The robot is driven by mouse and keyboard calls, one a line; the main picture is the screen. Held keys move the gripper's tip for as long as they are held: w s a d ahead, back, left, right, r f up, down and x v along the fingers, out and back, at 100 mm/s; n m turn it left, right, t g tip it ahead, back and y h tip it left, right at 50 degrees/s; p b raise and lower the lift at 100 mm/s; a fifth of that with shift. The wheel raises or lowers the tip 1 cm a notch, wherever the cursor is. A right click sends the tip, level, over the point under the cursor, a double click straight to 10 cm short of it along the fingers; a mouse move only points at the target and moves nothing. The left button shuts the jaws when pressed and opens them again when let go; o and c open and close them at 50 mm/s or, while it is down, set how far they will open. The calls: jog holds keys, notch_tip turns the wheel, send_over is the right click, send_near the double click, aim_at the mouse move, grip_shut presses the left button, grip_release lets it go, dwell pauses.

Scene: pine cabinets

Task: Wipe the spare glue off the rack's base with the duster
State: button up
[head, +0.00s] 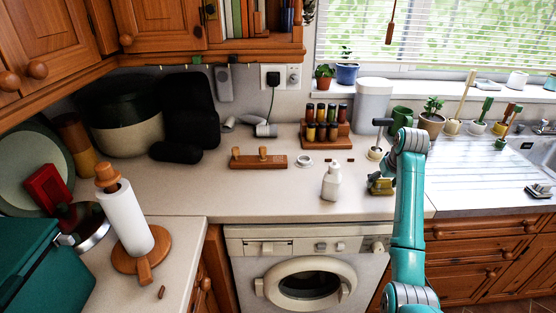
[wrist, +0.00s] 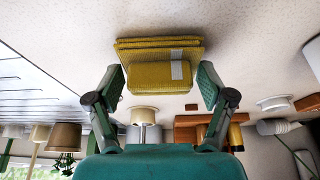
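The yellow duster (head: 381,185) lies on the counter at the right, beside my arm. It fills the middle of the wrist view (wrist: 160,72) as a folded pad with a pale patch. My gripper (wrist: 160,84) is open, one finger on each side of the duster's raised block, with narrow gaps. A low wooden base with upright pegs (head: 258,162), apparently the rack, lies left of centre on the counter. I cannot make out glue on it. A white bottle (head: 331,183) stands between it and the duster.
A spice rack (head: 325,138) with several jars stands at the back. A white ring (head: 304,161) and small brown pieces lie near the wooden base. A paper towel holder (head: 124,220) is at left. The counter in front of the base is clear.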

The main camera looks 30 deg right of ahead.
jog(key=c, duration=1.2)
jog(key=shift+r, duration=3.05)
